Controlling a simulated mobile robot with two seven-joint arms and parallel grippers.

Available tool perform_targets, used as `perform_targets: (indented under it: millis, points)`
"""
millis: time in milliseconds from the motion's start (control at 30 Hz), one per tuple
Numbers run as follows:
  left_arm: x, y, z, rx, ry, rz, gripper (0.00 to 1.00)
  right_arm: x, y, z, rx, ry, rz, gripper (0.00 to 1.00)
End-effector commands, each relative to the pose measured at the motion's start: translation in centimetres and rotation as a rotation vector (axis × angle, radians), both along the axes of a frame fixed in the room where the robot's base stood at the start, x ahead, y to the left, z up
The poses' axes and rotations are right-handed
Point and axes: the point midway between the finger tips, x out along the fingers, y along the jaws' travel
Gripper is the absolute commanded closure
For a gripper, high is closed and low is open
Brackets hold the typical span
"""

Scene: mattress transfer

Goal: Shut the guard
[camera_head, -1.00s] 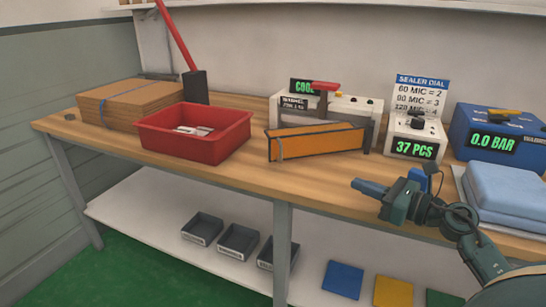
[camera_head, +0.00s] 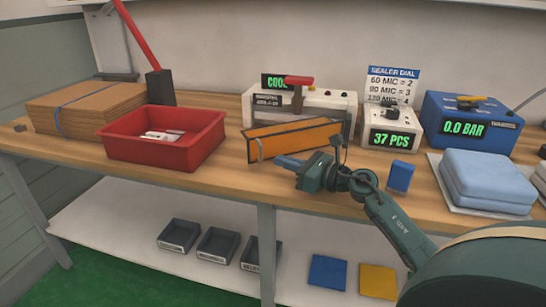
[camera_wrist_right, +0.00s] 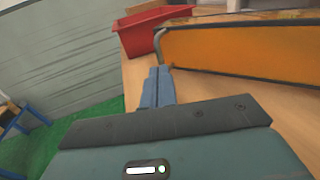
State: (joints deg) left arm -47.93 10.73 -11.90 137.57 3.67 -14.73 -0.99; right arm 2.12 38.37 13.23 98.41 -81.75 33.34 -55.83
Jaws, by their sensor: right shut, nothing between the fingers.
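The guard is an orange panel with a dark frame (camera_head: 293,140), standing tilted in front of the white sealer (camera_head: 333,103) on the bench. A small grey handle shows at its left end. In the right wrist view, the guard (camera_wrist_right: 245,52) fills the upper right, with the grey handle at its left edge. My right gripper (camera_head: 284,161) is shut and empty, its blue-grey fingers pointing left just in front of the guard's lower edge. In the wrist view the fingers (camera_wrist_right: 157,86) are together, below the handle; contact cannot be told. My left gripper is out of view.
A red bin (camera_head: 165,140) with pale items stands left of the guard. A counter box (camera_head: 391,126) reading 37 PCS, a small blue block (camera_head: 400,177) and a blue gauge box (camera_head: 468,122) are to the right. Bare bench (camera_head: 232,178) lies in front.

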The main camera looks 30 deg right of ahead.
Motion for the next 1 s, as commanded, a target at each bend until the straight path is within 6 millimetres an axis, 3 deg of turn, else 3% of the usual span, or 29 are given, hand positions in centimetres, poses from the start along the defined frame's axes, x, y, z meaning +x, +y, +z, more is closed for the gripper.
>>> perform_targets:
  millis: [233,767,1000]
  points:
    - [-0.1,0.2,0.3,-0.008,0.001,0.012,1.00,2.8,1.2,0.0,0.003,-0.001,-0.001,1.00]
    - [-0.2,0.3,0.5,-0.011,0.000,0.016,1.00,3.5,1.4,-0.1,0.001,0.000,-0.003,1.00]
    - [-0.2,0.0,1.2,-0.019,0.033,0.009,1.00,5.2,1.4,0.4,0.005,0.002,-0.064,1.00]
